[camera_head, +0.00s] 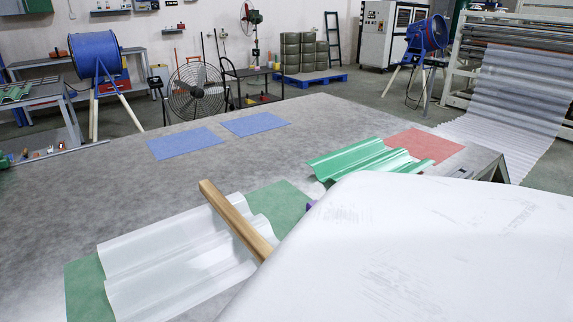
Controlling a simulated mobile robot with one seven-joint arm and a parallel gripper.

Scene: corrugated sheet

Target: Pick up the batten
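The batten (236,221) is a straight light-brown wooden bar. It lies slantwise across or just above a white corrugated sheet (165,265); I cannot tell whether it touches the sheet. Its far left end sticks out past the sheet's far edge. Its near right end goes out of sight behind a large white part of my own arm, which fills the lower right. My gripper is not visible, so I cannot tell whether it is at the batten's hidden end.
The white sheet rests on a green mat (85,288) on the grey table (330,130). A green corrugated sheet (365,160) lies by a red mat (428,146). Two blue mats (186,142) lie at the back left. The table's middle is clear. A fan (196,92) stands beyond.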

